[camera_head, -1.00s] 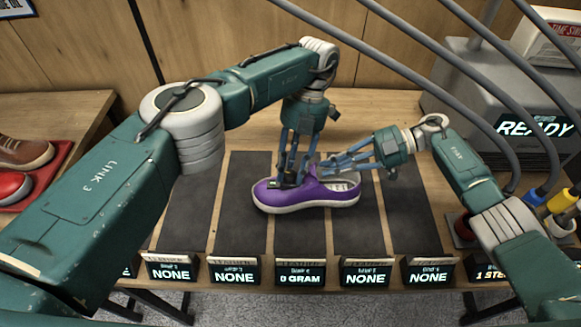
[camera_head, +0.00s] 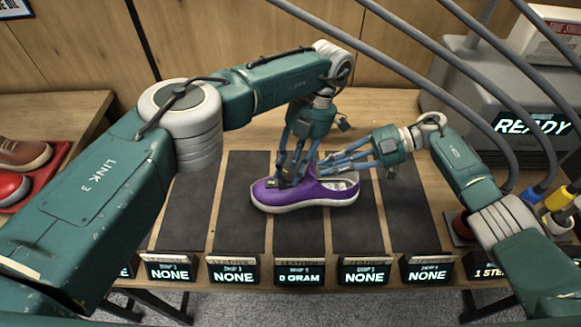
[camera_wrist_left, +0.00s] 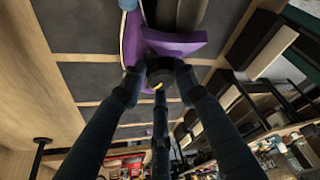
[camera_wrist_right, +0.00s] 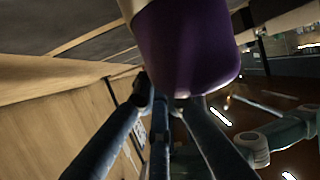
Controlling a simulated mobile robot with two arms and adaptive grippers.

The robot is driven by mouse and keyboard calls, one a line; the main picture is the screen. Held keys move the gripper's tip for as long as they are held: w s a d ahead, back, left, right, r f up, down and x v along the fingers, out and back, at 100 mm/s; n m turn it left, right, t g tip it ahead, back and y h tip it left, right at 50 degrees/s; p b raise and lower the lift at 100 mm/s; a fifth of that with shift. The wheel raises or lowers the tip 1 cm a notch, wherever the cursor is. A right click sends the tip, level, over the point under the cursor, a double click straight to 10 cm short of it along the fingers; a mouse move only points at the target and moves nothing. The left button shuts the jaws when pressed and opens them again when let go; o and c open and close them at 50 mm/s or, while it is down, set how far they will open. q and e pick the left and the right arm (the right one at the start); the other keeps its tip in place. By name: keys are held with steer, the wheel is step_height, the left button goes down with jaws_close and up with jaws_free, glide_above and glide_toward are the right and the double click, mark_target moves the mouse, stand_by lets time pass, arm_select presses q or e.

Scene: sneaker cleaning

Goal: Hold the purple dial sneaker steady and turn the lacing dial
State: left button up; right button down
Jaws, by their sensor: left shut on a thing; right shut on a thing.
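The purple sneaker (camera_head: 312,194) with a white sole lies upright on the middle dark mat (camera_head: 299,237), toe to the left. My left gripper (camera_head: 286,180) reaches down over its front upper. In the left wrist view its fingers are closed around a dark round piece, apparently the lacing dial (camera_wrist_left: 160,66), beside purple material (camera_wrist_left: 178,45). My right gripper (camera_head: 322,172) reaches in from the right at the collar's far side and is shut on the sneaker. In the right wrist view the purple upper (camera_wrist_right: 187,48) is at its fingertips. The exact right-hand contact is hidden.
Empty dark mats (camera_head: 189,225) lie either side, with lit signs (camera_head: 234,273) along the front edge. Brown and red shoes (camera_head: 22,153) sit on a red tray at left. A grey machine reading READY (camera_head: 515,92) stands at right; grey hoses (camera_head: 440,90) hang across the upper right.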

arm_select(q)
steer(key=o, duration=1.1)
steer(key=shift+a, duration=0.1)
steer(key=v, duration=0.6)
steer(key=shift+w+r, duration=0.1)
steer(key=shift+r, duration=0.05)
steer(key=shift+d+r, duration=0.25)
steer(key=shift+r, duration=0.25)
